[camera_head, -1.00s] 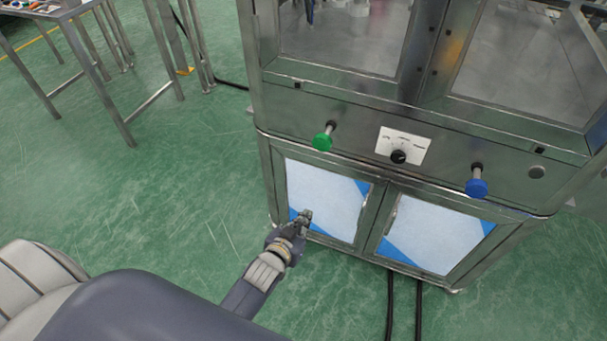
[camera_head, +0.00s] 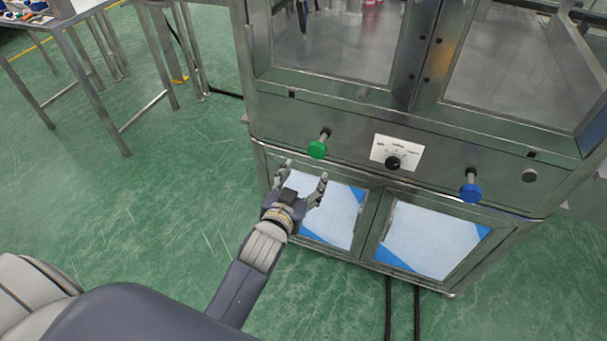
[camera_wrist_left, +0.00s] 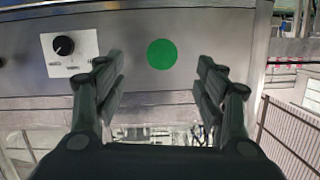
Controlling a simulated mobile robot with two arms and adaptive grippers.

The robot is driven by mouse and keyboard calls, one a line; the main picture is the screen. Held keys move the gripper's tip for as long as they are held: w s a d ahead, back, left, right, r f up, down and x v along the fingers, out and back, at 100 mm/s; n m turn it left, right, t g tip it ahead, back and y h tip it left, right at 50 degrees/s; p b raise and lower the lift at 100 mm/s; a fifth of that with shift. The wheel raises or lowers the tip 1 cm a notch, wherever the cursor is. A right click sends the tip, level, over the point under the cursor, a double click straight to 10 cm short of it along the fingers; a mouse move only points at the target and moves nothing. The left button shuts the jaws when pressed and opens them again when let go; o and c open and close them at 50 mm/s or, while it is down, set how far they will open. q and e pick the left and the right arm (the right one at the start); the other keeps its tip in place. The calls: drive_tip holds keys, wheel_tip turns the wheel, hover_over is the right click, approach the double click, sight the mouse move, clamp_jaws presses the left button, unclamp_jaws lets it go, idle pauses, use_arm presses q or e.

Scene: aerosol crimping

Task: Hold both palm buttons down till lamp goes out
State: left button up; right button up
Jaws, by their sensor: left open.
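The green palm button (camera_head: 317,149) sticks out on a stem from the left of the machine's front panel. The blue palm button (camera_head: 470,192) sticks out in the same way at the right. My left gripper (camera_head: 303,180) is open and empty, below and a little left of the green button, apart from it. In the left wrist view the green button (camera_wrist_left: 161,54) shows face-on, beyond the gap between the open fingers (camera_wrist_left: 160,85). My right gripper is in neither view. I cannot make out a lit lamp.
A white dial plate with a black knob (camera_head: 393,162) sits between the buttons, and a small round grey fitting (camera_head: 529,176) at the far right. Cabinet doors (camera_head: 427,240) lie below. A metal table (camera_head: 62,22) stands at the left; the green floor between is clear.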

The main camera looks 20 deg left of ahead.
sight(316, 153)
use_arm(q)
drive_tip(key=shift+m+g+y, duration=0.4)
drive_tip(key=shift+m+g, duration=0.2)
drive_tip(key=shift+g, duration=0.2)
drive_tip(key=x, duration=0.3)
drive_tip(key=r+x, duration=0.1)
drive_tip(key=x, duration=0.3)
drive_tip(key=w+r+x, duration=0.1)
drive_tip(key=x, duration=0.3)
drive_tip(key=shift+d+r, duration=0.1)
drive_tip(key=shift+d, duration=0.05)
